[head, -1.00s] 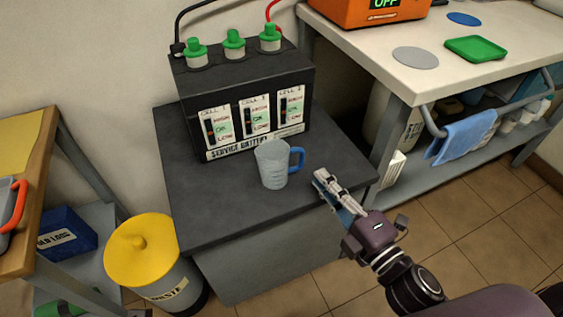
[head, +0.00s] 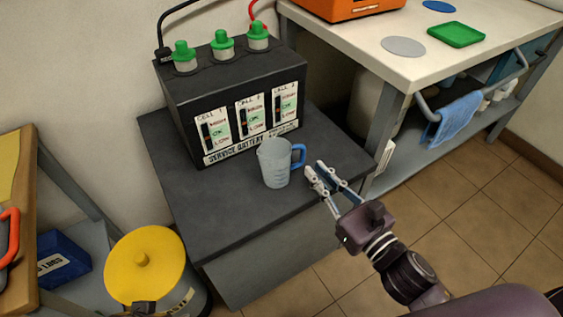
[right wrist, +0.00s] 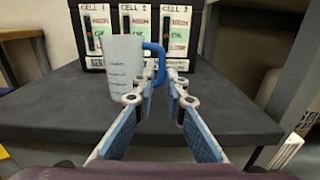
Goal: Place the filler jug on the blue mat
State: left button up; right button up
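The filler jug (head: 273,163) is a translucent pale measuring jug with a blue handle (head: 299,156), standing upright on a dark grey stand in front of the battery. My right gripper (head: 320,176) is open and empty, just right of the handle. The blue mat (head: 439,6) is a flat round disc on the white bench. A dark piece at the lower left edge may be my left gripper (head: 144,307); its fingers are hidden.
The black service battery (head: 235,105) with green caps stands behind the jug. The bench (head: 475,65) also holds a grey disc (head: 403,46), a green tray (head: 456,34) and an orange device (head: 350,5). A yellow-lidded waste bin (head: 145,270) stands left of the stand.

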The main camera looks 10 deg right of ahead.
aim_at(304, 156)
jog(key=shift+x, duration=1.15)
jog(key=x, duration=0.4)
jog(key=shift+w+d+b, duration=0.1)
jog(key=shift+w+b, duration=0.1)
jog(key=shift+b, duration=0.1)
pick_arm(q)
jog(key=w, duration=0.1)
jog(key=w+t, duration=0.1)
jog(key=w+d, duration=0.1)
jog(key=shift+r, duration=0.25)
pick_arm(e)
grip_shut()
pick_arm(q)
jog(key=shift+s, duration=0.1)
pick_arm(e)
jog(key=shift+r, duration=0.1)
